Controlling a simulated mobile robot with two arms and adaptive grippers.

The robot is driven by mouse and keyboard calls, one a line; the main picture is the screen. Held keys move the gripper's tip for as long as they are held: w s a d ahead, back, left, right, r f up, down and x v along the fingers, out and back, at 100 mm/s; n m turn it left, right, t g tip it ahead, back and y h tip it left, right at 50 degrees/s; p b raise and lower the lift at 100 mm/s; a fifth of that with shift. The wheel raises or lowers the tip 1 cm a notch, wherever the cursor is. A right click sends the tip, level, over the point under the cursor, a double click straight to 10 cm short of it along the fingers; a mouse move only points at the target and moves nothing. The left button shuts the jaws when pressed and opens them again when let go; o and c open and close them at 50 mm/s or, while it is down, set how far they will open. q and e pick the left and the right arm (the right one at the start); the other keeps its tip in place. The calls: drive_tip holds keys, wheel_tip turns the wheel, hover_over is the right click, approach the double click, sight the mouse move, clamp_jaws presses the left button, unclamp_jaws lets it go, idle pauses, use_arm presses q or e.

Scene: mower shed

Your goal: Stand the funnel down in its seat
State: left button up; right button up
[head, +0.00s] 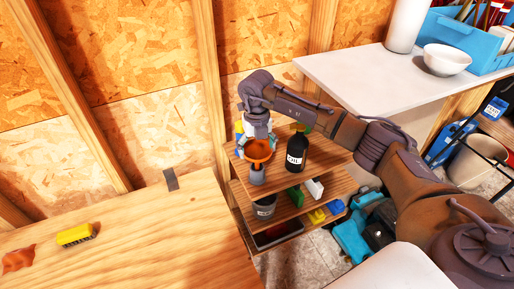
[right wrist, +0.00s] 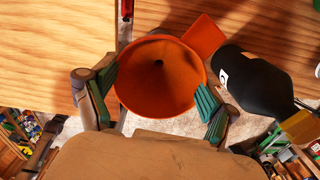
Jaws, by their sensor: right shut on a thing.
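The orange funnel (head: 262,148) is held in my right gripper (head: 257,141), over the top board of the small wooden shelf near its left edge. In the right wrist view I look down into the funnel's wide mouth (right wrist: 158,80), with the green-padded fingers (right wrist: 160,100) on its two sides. An orange tab (right wrist: 205,36) sticks out at its rim. A small grey piece (head: 257,176) shows just under the funnel in the head view; I cannot tell whether it is the seat or touches the funnel. My left gripper is not in view.
A black labelled bottle (head: 297,152) stands close to the right of the funnel. Lower shelves hold a grey bucket (head: 264,208) and colored items.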

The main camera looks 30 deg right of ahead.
sight(257, 157)
drive_tip(key=shift+f+b, duration=1.3)
drive_tip(key=shift+f, duration=0.55)
drive_tip(key=o, duration=0.8)
drive_tip(key=shift+r, duration=0.1)
wheel_tip(257, 157, up, 12)
drive_tip(key=shift+s+f, duration=0.1)
